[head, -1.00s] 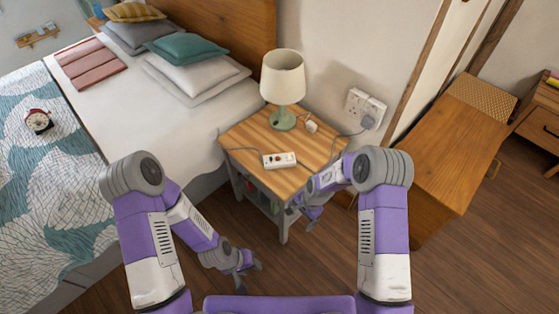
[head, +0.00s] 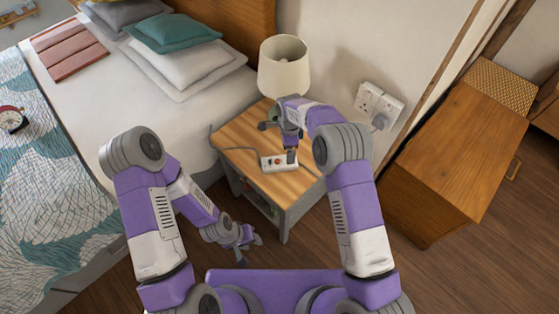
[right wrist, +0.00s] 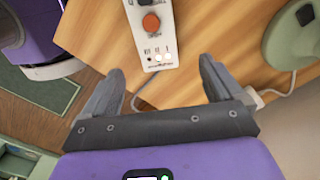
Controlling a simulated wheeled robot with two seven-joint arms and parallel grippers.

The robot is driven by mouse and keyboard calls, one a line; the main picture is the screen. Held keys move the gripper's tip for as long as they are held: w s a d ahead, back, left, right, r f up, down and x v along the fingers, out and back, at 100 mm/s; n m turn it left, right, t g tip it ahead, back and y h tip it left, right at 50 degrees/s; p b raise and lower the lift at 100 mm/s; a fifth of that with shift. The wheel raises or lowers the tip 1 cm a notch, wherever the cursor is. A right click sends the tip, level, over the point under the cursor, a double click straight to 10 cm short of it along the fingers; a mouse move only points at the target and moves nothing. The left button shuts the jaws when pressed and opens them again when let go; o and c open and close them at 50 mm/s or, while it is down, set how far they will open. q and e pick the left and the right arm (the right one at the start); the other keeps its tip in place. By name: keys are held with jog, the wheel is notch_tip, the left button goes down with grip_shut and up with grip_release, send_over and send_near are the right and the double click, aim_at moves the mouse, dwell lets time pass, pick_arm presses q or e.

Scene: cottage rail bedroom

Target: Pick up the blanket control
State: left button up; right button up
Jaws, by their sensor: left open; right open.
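The blanket control (head: 279,163) is a small white box with a red-orange button, lying on the wooden bedside table (head: 237,135). In the right wrist view the blanket control (right wrist: 152,32) lies ahead of the fingers, with its orange knob and small lights showing. My right gripper (right wrist: 158,88) is open and empty above the table, its two fingers spread on either side of the control's near end. In the head view my right gripper (head: 281,139) partly covers the area behind the control. My left gripper (head: 246,243) is open and empty, low in front of the table.
A lamp (head: 284,68) stands at the back of the table, its base (right wrist: 293,35) to the right in the wrist view. Cords run over the tabletop. The bed (head: 110,95) is left, a wall socket (head: 379,104) behind, a wooden cabinet (head: 450,150) right.

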aim_at(280, 164)
jog(key=shift+s+f+b, duration=0.2)
jog(key=shift+f+b, duration=0.15)
jog(key=shift+f, duration=0.75)
notch_tip(280, 164, down, 4)
jog(key=shift+s+f+b, duration=0.1)
jog(key=shift+f+b, duration=0.1)
jog(key=shift+b, duration=0.7)
jog(key=shift+f, duration=0.4)
jog(key=shift+r, duration=0.1)
jog(key=shift+c, duration=0.4)
